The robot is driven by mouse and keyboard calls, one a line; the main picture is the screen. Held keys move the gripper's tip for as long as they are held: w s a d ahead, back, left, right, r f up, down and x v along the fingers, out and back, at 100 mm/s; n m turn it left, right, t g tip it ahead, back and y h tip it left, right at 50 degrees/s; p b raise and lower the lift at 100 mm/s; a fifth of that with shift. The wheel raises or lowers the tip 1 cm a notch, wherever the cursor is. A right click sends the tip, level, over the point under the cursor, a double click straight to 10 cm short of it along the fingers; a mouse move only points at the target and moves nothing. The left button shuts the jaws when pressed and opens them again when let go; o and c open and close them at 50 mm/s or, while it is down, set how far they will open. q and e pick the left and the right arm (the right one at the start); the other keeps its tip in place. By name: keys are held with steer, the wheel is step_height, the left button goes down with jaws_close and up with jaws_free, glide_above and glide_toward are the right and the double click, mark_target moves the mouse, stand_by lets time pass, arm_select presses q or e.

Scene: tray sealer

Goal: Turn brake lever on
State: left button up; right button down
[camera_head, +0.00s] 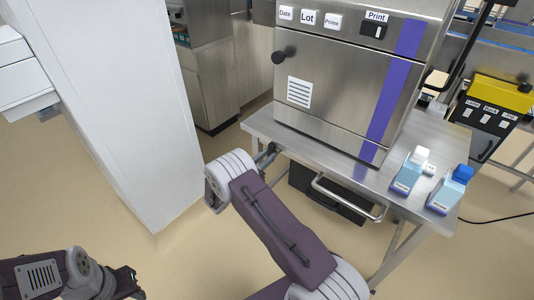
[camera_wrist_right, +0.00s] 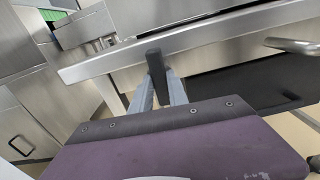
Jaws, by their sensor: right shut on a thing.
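The brake lever is a short black upright piece (camera_wrist_right: 155,60) at the steel table's edge in the right wrist view. My right gripper (camera_wrist_right: 161,88) has its two grey fingers closed on it, from just below the tabletop rim. In the head view my right gripper (camera_head: 268,155) reaches the table's left front corner, and the lever is hard to make out there. My left gripper (camera_head: 132,284) is low at the bottom left of the head view, away from the table; its fingers are too unclear to read.
The steel machine (camera_head: 340,75) with a purple stripe stands on the steel table (camera_head: 262,124). Two blue-labelled bottles, one white-capped (camera_head: 411,170) and one blue-capped (camera_head: 450,190), stand at the right. A metal handle bar (camera_head: 345,202) juts below the tabletop. A white column (camera_head: 120,100) stands left.

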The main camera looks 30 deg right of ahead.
steer(key=shift+n, duration=0.4)
steer(key=c, duration=1.6)
jaws_free()
steer(key=shift+o, duration=0.2)
steer(key=p+v, duration=0.2)
steer(key=v, duration=0.7)
steer(key=shift+p, duration=0.3)
